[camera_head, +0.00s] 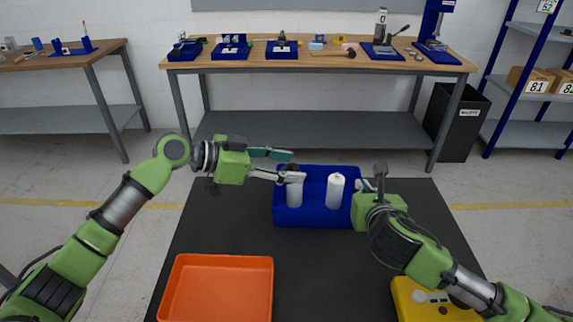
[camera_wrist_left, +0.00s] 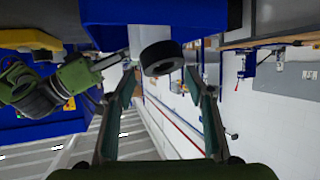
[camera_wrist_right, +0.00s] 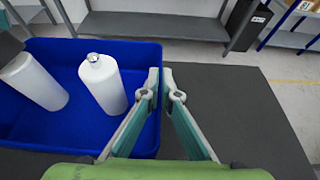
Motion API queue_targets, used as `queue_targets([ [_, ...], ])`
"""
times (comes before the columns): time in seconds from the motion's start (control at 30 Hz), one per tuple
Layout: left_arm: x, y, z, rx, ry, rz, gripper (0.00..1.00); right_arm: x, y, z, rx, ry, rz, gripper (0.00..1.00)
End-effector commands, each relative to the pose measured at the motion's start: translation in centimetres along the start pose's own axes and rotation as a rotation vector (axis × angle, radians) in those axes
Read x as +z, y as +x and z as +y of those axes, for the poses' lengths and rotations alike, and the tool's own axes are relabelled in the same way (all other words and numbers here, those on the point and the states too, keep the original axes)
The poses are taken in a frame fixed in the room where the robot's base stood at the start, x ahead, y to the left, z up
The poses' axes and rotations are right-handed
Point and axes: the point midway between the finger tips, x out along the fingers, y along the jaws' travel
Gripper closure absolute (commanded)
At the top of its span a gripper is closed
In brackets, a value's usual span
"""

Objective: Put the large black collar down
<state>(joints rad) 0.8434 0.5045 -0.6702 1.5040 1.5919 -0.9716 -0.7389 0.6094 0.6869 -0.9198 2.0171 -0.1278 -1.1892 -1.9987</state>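The large black collar (camera_wrist_left: 163,58) is between the fingertips of my left gripper (camera_wrist_left: 161,75); whether both fingers press on it is not clear. In the head view my left gripper (camera_head: 297,167) is at the top of the left white cylinder (camera_head: 294,193), and the collar there is mostly hidden. Whether the collar rests on that cylinder or hangs just above it I cannot tell. My right gripper (camera_wrist_right: 168,88) is empty, its fingertips close together with a small gap, beside the right white cylinder (camera_wrist_right: 103,84).
Both cylinders stand in a blue bin (camera_head: 318,217) on the dark table (camera_head: 225,225). An orange tray (camera_head: 217,290) lies front left, and a yellow device (camera_head: 415,305) front right. The table between them is clear. A workbench (camera_head: 330,62) stands behind.

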Motion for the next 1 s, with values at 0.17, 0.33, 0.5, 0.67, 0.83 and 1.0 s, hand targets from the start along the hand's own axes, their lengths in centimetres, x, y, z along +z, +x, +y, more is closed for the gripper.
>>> queue_targets([
  [0.17,0.0,0.0,0.0,0.000,0.000,0.000,0.52,-0.1,0.0,0.0,0.001,0.000,0.001,1.00],
  [0.33,-0.6,-0.3,0.0,-0.001,0.004,0.000,0.52,-0.1,0.0,0.0,0.001,0.000,0.001,1.00],
  [0.5,-1.1,-2.6,-0.1,-0.004,0.000,0.000,0.52,-0.1,0.0,0.0,0.000,0.000,0.001,1.00],
  [0.67,-1.0,-6.3,-0.1,-0.003,0.000,-0.001,0.52,-0.1,0.0,0.0,0.000,0.000,0.002,1.00],
  [0.83,-1.0,-9.7,0.0,-0.002,0.000,-0.002,0.52,-0.1,0.0,0.0,0.000,0.000,0.002,1.00],
  [1.0,-1.1,-11.8,0.0,-0.001,0.001,-0.001,0.52,-0.1,0.0,0.0,0.001,0.000,0.001,1.00],
])
